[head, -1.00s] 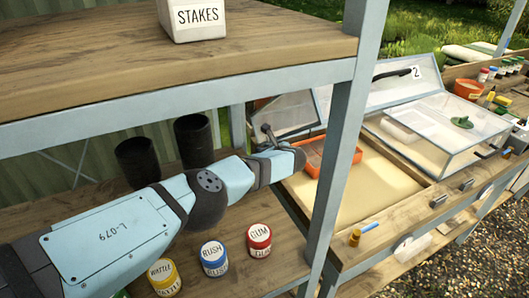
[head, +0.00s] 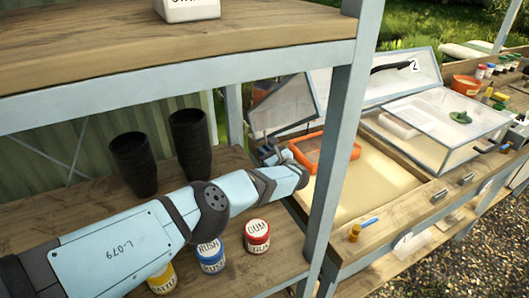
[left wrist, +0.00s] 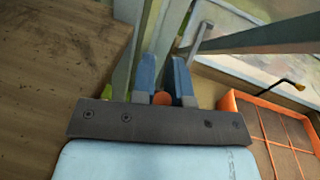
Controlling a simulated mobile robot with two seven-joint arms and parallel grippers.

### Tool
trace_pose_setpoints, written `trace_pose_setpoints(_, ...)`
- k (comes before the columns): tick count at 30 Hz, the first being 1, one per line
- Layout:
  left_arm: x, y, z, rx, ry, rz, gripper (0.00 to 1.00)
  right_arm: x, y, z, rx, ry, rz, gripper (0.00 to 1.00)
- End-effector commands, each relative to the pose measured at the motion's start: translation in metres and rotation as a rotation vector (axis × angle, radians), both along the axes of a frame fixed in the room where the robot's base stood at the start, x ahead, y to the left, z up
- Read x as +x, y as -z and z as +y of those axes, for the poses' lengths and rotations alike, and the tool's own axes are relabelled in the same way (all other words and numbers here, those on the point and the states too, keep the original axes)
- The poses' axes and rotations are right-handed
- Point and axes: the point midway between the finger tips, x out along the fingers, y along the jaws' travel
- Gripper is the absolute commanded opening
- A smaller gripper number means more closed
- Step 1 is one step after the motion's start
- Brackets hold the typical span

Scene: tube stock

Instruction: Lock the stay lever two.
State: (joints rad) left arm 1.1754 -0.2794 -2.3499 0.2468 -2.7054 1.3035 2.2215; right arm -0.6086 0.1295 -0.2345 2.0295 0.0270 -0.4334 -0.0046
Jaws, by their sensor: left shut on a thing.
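My left gripper (head: 277,152) is beyond the near shelf post, low beside a tilted clear lid (head: 284,106) at the back left of the cold-frame bench. In the left wrist view the blue fingers (left wrist: 163,82) are close together on a small red-orange round piece (left wrist: 163,98); most of it is hidden, and I cannot tell whether it is a stay lever's end. A second raised lid (head: 350,86) carries the label 2 (head: 415,66) and a black handle. A thin black bar with a yellow end (left wrist: 292,82) shows at the right of the wrist view. My right gripper is out of view.
An orange tray (head: 311,146) lies just right of the left gripper. A grey-blue post (head: 341,150) stands in front. Black pots (head: 190,147) and labelled jars (head: 257,237) stand on the lower shelf.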

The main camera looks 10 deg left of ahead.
Motion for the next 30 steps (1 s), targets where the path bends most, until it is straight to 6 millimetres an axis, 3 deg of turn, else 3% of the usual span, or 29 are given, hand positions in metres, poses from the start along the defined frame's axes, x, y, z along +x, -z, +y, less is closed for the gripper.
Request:
trace_pose_setpoints(1,0.000,0.000,0.000,0.000,-0.001,0.000,0.21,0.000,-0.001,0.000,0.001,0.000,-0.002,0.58)
trace_pose_setpoints(3,0.000,0.000,0.000,0.000,-0.001,0.000,0.37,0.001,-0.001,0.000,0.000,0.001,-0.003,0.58)
trace_pose_setpoints(4,0.000,0.000,0.000,-0.001,-0.001,0.001,0.40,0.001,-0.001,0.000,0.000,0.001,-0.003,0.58)
trace_pose_setpoints(15,-0.005,-0.002,-0.005,-0.001,0.001,0.003,0.40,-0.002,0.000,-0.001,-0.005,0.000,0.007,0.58)
trace_pose_setpoints(23,-0.043,-0.005,-0.040,-0.001,0.005,0.005,0.40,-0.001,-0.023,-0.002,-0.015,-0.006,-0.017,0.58)
trace_pose_setpoints(30,-0.080,-0.003,-0.075,-0.001,0.002,0.003,0.40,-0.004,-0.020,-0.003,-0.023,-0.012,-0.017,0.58)
